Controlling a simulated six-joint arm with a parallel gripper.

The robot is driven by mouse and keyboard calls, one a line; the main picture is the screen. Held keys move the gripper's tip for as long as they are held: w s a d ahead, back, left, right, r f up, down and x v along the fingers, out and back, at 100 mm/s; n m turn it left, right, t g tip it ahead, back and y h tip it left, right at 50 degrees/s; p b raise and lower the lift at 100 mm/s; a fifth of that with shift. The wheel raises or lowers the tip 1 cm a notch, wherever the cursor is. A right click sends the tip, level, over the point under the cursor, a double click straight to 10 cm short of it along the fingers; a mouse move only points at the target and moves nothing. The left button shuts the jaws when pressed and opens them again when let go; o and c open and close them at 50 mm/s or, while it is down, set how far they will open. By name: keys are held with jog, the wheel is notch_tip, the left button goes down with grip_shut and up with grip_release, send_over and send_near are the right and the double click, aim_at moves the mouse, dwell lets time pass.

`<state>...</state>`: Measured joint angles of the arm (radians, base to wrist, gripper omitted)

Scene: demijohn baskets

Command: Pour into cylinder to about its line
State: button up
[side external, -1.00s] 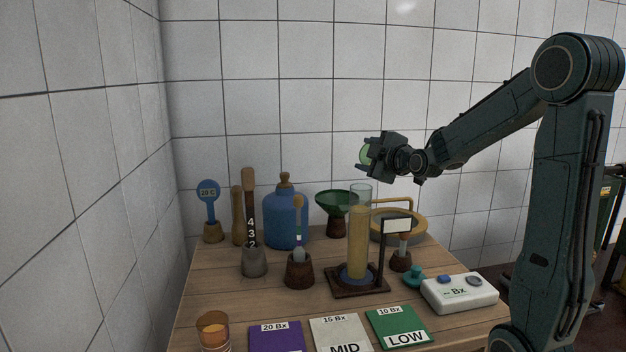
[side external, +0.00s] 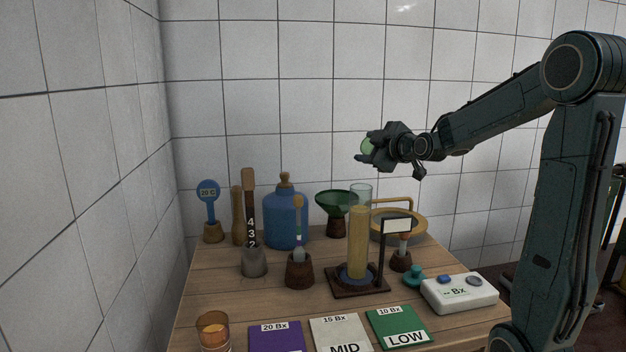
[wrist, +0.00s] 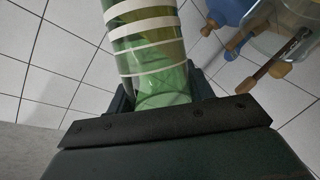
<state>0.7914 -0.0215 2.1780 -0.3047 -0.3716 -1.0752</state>
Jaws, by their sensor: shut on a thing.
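My gripper (side external: 366,154) is shut on a green glass vessel (side external: 367,145), above and clear of the cylinder. In the wrist view the green vessel (wrist: 148,45) has several white bands and lies between the jaws. How much liquid it holds is unclear. The tall clear cylinder (side external: 361,193) stands upright on a dark base with a blue ring. Amber liquid (side external: 358,245) fills most of it, with clear glass above. A post beside it carries a blank white card (side external: 397,226). The cylinder's line cannot be made out.
A blue demijohn (side external: 286,218), a green funnel (side external: 335,203) and a round tan-rimmed item (side external: 398,222) stand behind. A white Bx meter (side external: 459,293) is at right. Purple, white and green cards and an amber glass (side external: 213,332) line the front. Tiled walls enclose the back and left.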

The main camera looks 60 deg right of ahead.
jog(key=shift+r+m+y, duration=0.3)
jog(key=shift+r+m, duration=0.2)
jog(key=shift+r, duration=0.05)
jog(key=shift+d, duration=0.1)
jog(key=m, duration=0.1)
jog(key=m+y, duration=0.1)
jog(key=m, duration=0.1)
jog(key=shift+r, duration=0.35)
jog(key=shift+a+m+y, duration=0.2)
jog(key=shift+m+y, duration=0.8)
jog(key=shift+m, duration=0.6)
jog(key=shift+f, duration=0.15)
